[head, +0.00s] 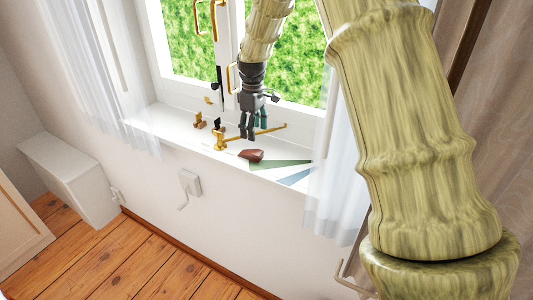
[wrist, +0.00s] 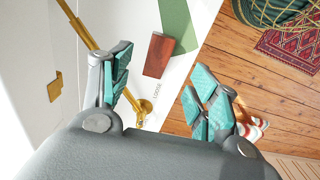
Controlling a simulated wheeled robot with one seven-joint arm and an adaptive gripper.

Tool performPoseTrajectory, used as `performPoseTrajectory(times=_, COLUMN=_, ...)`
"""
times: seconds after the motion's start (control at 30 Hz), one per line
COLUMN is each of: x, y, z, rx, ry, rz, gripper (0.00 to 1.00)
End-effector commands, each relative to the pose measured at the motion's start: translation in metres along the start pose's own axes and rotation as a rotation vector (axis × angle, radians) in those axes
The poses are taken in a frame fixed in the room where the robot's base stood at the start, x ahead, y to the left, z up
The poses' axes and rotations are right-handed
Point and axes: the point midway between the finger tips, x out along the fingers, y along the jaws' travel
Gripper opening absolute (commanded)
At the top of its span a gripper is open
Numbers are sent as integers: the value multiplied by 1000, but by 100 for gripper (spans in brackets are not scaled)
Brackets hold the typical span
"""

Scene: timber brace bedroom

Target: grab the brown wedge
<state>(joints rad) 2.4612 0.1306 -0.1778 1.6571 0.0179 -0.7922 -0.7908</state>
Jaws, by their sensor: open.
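The brown wedge (head: 251,155) is a small reddish-brown block lying on the white window sill (head: 150,123), close to its front edge. In the wrist view the wedge (wrist: 159,54) lies ahead of the fingertips, between the lines of the two fingers. My gripper (head: 250,132) hangs above the sill, beside the wedge and a little behind it. In the wrist view my gripper (wrist: 160,85) is open with nothing between its teal-padded fingers. The wedge appears apart from both fingers.
A brass window stay (head: 262,131) and its brass post (head: 219,139) stand beside the wedge. A green flat piece (head: 282,164) and a blue one (head: 294,177) lie to its right. Sheer curtains (head: 333,190) hang at the sill's ends. Wooden floor (head: 130,260) lies below.

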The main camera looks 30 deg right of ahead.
Motion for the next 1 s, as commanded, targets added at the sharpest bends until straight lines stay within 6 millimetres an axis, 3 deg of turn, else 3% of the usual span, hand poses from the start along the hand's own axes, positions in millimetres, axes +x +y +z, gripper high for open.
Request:
performPoseTrajectory(times=0.23, x=32, y=0, z=1, rx=1, ry=-3, rz=-1, gripper=61)
performPoseTrajectory(times=0.57, x=52, y=1, z=3, rx=2, ry=-3, rz=-2, gripper=61)
performPoseTrajectory(times=1.0, x=98, y=1, z=3, rx=2, ry=-3, rz=-1, gripper=61)
